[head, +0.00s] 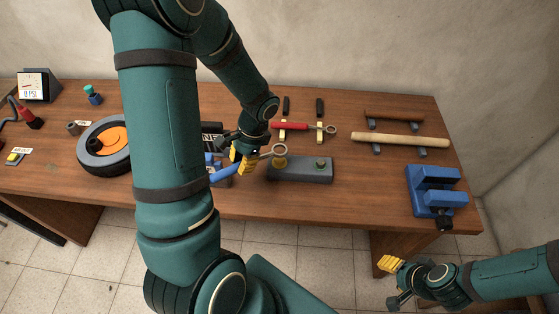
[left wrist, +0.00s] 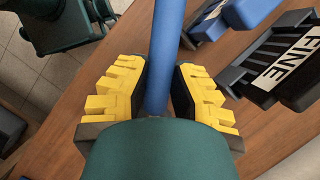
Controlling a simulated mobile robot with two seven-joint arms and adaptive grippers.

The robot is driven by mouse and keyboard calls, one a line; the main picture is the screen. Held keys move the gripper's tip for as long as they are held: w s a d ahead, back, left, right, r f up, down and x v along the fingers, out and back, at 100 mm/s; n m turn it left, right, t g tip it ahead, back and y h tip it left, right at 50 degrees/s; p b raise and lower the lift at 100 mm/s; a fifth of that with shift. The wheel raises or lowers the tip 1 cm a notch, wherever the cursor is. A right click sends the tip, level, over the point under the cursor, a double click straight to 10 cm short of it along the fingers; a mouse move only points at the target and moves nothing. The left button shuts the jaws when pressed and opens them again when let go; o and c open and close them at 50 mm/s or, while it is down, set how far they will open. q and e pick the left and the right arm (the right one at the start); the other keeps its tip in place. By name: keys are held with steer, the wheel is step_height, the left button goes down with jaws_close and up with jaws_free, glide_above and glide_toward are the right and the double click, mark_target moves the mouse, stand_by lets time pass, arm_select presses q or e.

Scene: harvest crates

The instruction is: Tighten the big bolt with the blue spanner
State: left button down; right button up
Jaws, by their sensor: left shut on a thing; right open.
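My left gripper (head: 248,163) is shut on the blue spanner (head: 223,174). In the left wrist view, its blue handle (left wrist: 168,50) runs between the yellow fingers. The spanner's ring end points right and shows just above the big brass-coloured bolt (head: 281,163) in the picture; the ring appears raised, not around the head. The bolt stands at the left end of a dark grey block (head: 302,175). A smaller green bolt (head: 320,164) is at its right end. My right gripper (head: 390,280) is open and empty, low in front of the table's right part.
A red spanner (head: 292,126) lies on rests behind the block. A blue vise (head: 435,190) stands at the right, with a wooden rod (head: 400,140) on supports behind it. A wheel (head: 105,145) lies at the left. A holder marked FINE (left wrist: 285,62) is beside the left gripper.

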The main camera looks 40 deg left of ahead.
arm_select(q)
steer(key=shift+r, duration=0.2)
arm_select(e)
steer(key=shift+r, duration=0.1)
arm_select(q)
steer(key=shift+r+p, duration=1.65)
steer(key=shift+r, duration=0.3)
arm_select(e)
step_height(320, 180, up, 3)
steer(key=shift+r, duration=0.1)
